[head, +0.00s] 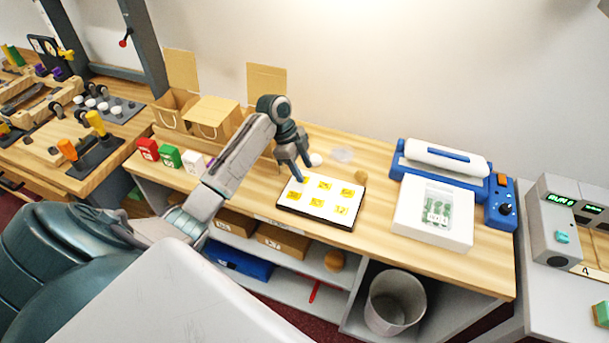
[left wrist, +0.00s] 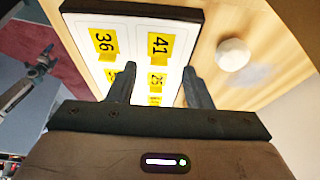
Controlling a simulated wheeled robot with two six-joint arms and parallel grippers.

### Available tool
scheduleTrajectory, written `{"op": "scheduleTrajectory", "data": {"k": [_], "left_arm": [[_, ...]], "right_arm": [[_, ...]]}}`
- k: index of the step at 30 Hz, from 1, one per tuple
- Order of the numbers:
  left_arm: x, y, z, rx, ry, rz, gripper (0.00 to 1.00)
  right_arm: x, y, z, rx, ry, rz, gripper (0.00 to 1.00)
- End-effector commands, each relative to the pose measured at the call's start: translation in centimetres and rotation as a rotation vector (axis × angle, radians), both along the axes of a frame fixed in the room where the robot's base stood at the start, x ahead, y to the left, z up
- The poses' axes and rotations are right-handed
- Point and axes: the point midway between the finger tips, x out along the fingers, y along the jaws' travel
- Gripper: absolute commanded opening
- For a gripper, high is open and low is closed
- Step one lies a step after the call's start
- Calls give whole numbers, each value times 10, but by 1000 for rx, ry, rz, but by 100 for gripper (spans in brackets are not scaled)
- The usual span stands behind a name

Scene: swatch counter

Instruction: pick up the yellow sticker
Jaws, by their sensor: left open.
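Several yellow stickers with black numbers lie in two rows on a white sheet on a dark-edged board (head: 315,222); one of them is a sticker in the back row (head: 325,185). In the left wrist view, stickers 36 (left wrist: 103,42) and 41 (left wrist: 159,46) show whole, and sticker 25 (left wrist: 155,82) shows between the fingertips. My left gripper (head: 301,179) is open and empty, fingers pointing down over the board's left end. I cannot tell its exact height. In the left wrist view, a dark jointed end at far left, seemingly my right gripper (left wrist: 40,66), is too small to read.
A white dome (left wrist: 233,54) stands beside the board. A white box (head: 405,222) and a blue-and-white machine (head: 440,163) stand to the right. Small red, green and white boxes and cardboard boxes (head: 215,115) stand left. A bin (head: 393,305) is below the counter.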

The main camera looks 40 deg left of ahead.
Motion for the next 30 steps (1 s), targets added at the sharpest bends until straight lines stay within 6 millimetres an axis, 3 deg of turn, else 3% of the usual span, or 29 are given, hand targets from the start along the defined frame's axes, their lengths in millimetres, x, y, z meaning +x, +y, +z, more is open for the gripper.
{"op": "scheduleTrajectory", "data": {"k": [4,12,13,18,30], "left_arm": [[1,-7,-15,-1,2,0,45],[2,-8,-20,1,0,-1,45],[1,-8,-20,1,0,-1,44],[1,-8,-20,1,0,-1,15],[2,-8,-19,1,0,-1,14]], "right_arm": [[11,0,10,-1,-15,0,100],[4,-3,9,-3,-6,1,100],[3,-3,9,-3,-5,1,100],[0,-3,9,-4,-1,2,100],[0,-3,8,-3,-1,1,100]]}}
